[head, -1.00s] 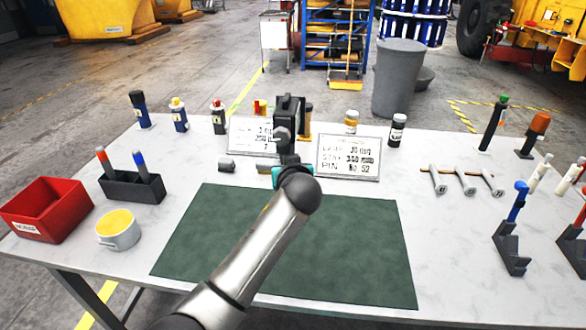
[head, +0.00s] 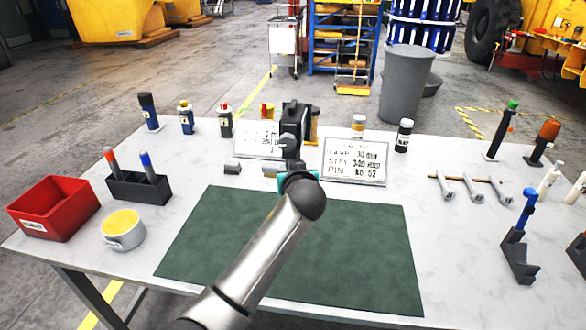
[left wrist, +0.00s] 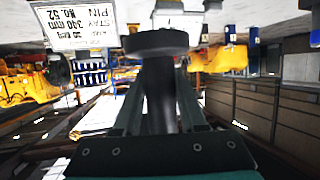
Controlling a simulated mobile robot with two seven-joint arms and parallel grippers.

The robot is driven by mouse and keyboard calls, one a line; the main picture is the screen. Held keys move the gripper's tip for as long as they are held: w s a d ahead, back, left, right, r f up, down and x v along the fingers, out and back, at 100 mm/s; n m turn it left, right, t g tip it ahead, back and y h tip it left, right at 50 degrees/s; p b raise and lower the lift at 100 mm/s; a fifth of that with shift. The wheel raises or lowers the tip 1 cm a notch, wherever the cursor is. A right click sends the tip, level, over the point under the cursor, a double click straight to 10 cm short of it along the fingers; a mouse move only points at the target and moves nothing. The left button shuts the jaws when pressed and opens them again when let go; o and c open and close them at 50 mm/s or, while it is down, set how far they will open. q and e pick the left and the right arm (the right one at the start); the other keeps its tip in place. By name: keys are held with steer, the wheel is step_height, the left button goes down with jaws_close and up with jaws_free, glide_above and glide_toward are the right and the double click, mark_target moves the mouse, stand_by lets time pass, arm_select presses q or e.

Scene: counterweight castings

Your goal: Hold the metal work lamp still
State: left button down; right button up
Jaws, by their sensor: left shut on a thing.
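The metal work lamp (head: 295,119) is a dark, boxy thing standing upright at the back of the table, behind the green mat (head: 300,245). My left arm reaches over the mat, and my left gripper (head: 291,163) is at the lower part of the lamp. In the left wrist view the left gripper (left wrist: 160,115) is shut on a dark upright stem (left wrist: 160,85) of the lamp, with a round disc on it. My arm and gripper hide the lamp's lower end in the head view. My right gripper is not in view.
Two printed signs (head: 355,162) flank the lamp closely. Small grey cylinders (head: 232,168) lie left of the gripper. Bottles (head: 186,118) stand along the back. A red bin (head: 53,208), a pen holder (head: 138,188) and a yellow-filled cup (head: 122,230) are at left. The mat is clear beneath my arm.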

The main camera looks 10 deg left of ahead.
arm_select(q)
steer(key=shift+d+f+b, duration=0.1)
steer(key=shift+f+b, duration=1.2)
steer(key=shift+f, duration=0.25)
steer(key=shift+f+b, duration=4.75)
steer(key=shift+f, duration=0.95)
steer(key=shift+f+b, duration=0.5)
steer(key=shift+f, duration=0.25)
steer(key=shift+f+b, duration=0.8)
steer(key=shift+b, duration=0.05)
